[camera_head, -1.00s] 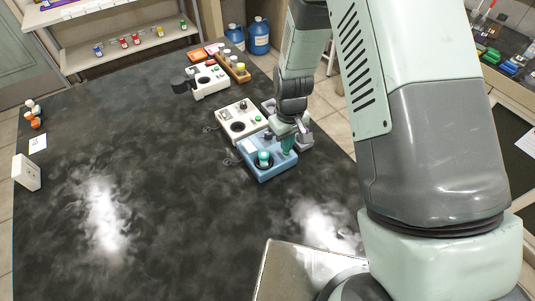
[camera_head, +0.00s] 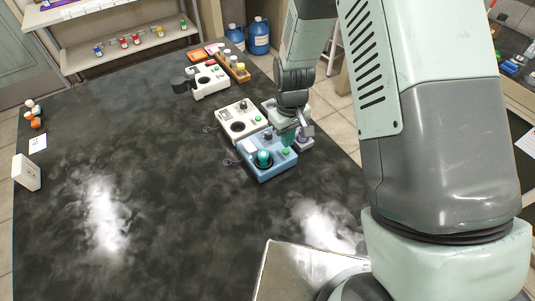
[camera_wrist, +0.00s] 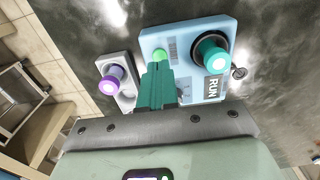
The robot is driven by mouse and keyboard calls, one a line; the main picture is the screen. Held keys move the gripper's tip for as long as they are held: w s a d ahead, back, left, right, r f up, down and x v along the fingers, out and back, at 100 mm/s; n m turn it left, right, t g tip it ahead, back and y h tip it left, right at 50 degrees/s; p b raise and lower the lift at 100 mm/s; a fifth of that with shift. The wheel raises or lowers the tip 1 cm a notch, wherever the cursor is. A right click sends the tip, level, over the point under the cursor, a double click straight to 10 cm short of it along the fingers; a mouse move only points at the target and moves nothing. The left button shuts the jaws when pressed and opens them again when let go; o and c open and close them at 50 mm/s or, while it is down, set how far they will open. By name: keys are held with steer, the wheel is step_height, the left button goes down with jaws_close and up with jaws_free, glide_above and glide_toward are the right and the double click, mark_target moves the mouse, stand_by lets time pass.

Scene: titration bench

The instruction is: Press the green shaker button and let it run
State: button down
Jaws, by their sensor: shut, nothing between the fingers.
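The blue shaker (camera_head: 268,174) stands on the dark bench, with a teal-capped vessel (camera_head: 264,158) in its round well. Its green button (camera_head: 286,151) is uncovered in the head view. The button also shows in the wrist view (camera_wrist: 159,55), just beyond my fingertips.
A white device (camera_head: 240,118) sits directly behind the shaker. A purple-capped vessel (camera_wrist: 117,80) in a grey holder stands beside it, close to my fingers. Another white instrument (camera_head: 210,80) is farther back. The bench to the left is mostly clear.

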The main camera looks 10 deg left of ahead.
steer(key=shift+r, duration=2.4)
steer(key=s+d+r+m+t, duration=0.15)
steer(key=d+r, duration=0.25)
steer(key=r, duration=0.6)
steer(key=s+d+r+m+t, duration=0.15)
steer(key=d+r, duration=0.25)
steer(key=r, duration=0.5)
steer(key=s+d+r+m+t, duration=0.1)
steer(key=s+d+r+m, duration=0.1)
steer(key=s, duration=0.4)
steer(key=s+d+r+m, duration=0.1)
steer(key=s+d+r, duration=0.3)
steer(key=s+r, duration=0.1)
steer(key=s+d+r+m+t, duration=0.1)
steer(key=s+d+r+m, duration=0.1)
steer(key=s+r, duration=0.3)
steer(key=shift+s+d+m+t, duration=0.3)
steer(key=shift+s+d, duration=0.25)
steer(key=shift+s, duration=0.25)
stand_by(1.3)
